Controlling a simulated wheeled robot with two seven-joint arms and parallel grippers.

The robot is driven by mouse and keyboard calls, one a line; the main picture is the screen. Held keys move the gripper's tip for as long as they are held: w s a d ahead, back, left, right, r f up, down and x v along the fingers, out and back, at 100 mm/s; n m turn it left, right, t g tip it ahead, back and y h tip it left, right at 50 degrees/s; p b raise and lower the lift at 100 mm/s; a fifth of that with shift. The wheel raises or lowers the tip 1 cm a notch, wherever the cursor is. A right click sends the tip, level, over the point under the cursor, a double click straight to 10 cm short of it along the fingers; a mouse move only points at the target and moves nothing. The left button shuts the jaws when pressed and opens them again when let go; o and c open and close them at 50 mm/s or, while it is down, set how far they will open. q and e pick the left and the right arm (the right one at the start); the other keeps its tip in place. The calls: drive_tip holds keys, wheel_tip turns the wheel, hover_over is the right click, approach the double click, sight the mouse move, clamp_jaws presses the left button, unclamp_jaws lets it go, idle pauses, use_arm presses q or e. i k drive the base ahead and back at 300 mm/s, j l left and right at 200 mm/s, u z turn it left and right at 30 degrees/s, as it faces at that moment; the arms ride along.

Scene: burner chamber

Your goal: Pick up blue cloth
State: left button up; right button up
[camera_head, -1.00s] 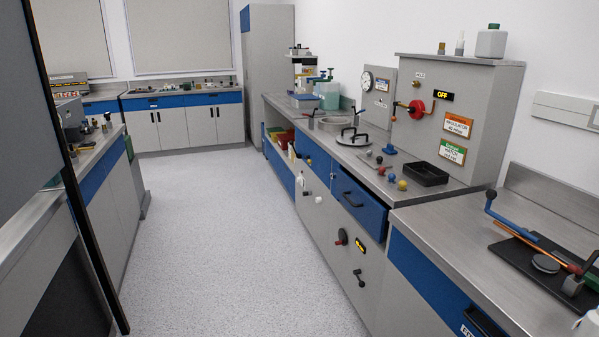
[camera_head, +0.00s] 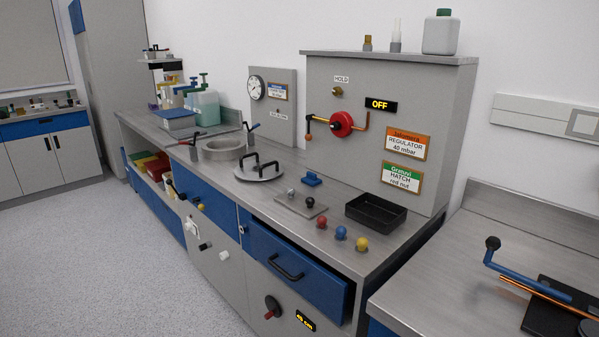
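I see nothing that clearly looks like a blue cloth. A small blue item (camera_head: 311,180) lies on the grey counter (camera_head: 258,203), behind a small plate with knobs; it is too small to tell whether it is cloth. Neither of my grippers is in view.
A black tray (camera_head: 376,212), a round lid with black handles (camera_head: 259,171) and a metal ring (camera_head: 222,148) stand on the counter. A blue drawer (camera_head: 298,270) juts out below. A red valve wheel (camera_head: 341,124) is on the panel. The floor (camera_head: 130,255) at left is clear.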

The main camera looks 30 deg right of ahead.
sight(311, 178)
drive_tip(key=i+j+z, duration=0.1)
drive_tip(key=i+z, duration=0.25)
drive_tip(key=z, duration=0.15)
drive_tip(key=i+j+z, duration=0.25)
drive_tip(key=z, duration=0.25)
drive_tip(key=i+j+z, duration=0.6)
drive_tip(key=j+z, duration=0.25)
drive_tip(key=z, duration=0.15)
